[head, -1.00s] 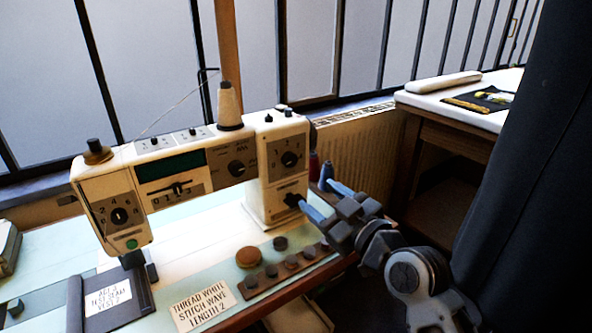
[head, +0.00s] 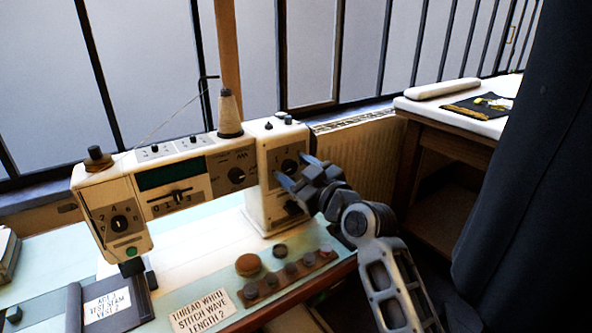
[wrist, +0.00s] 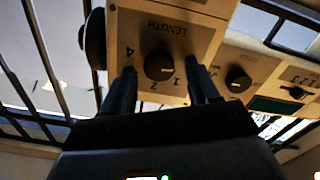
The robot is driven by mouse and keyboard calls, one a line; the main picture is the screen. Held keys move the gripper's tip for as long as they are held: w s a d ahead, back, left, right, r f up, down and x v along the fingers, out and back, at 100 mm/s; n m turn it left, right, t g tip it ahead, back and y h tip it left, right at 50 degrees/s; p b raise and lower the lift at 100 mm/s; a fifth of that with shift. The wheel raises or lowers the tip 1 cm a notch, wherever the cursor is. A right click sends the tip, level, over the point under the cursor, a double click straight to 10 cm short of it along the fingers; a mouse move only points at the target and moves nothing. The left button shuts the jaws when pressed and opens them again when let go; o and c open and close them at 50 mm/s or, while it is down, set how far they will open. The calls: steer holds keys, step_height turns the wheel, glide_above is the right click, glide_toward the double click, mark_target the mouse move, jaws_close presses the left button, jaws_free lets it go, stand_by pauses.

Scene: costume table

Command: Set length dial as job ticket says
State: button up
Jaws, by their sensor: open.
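The length dial (wrist: 159,64) is a round black knob on the cream sewing machine's right column, with LENGTH and numerals upside down in the wrist view. A pale mark shows on it, seemingly toward the 1; I cannot read it surely. In the head view the dial (head: 290,166) is partly beside my fingers. My gripper (wrist: 162,72) is open, one finger each side of the dial; contact cannot be told. In the head view my gripper (head: 297,172) is at the column's right front. The job ticket (head: 203,311) reads "stitch wave, length 2"; its top line is unclear.
The sewing machine (head: 130,215) has other dials, including the stitch dial (head: 237,174) and a left dial (head: 121,222). A dark knob (head: 293,207) sits below my gripper. A dark curtain (head: 530,180) hangs at right.

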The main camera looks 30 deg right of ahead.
steer(key=shift+c, duration=0.4)
steer(key=c, duration=1)
steer(key=shift+o, duration=0.2)
steer(key=shift+m, duration=0.3)
steer(key=m+p, duration=0.1)
steer(key=m, duration=0.3)
steer(key=shift+d+m+p, duration=0.1)
steer(key=shift+m+p, duration=0.25)
steer(key=shift+m, duration=0.05)
steer(key=m+p, duration=0.1)
steer(key=m, duration=0.3)
steer(key=shift+m+p, duration=0.3)
steer(key=shift+p, duration=0.1)
steer(key=m+p, duration=0.2)
steer(key=m, duration=0.3)
steer(key=shift+d+p, duration=0.15)
steer(key=shift+p, duration=0.15)
steer(key=shift+f+m+p, duration=0.2)
steer(key=shift+m+p, duration=0.75)
steer(key=shift+m, duration=1.35)
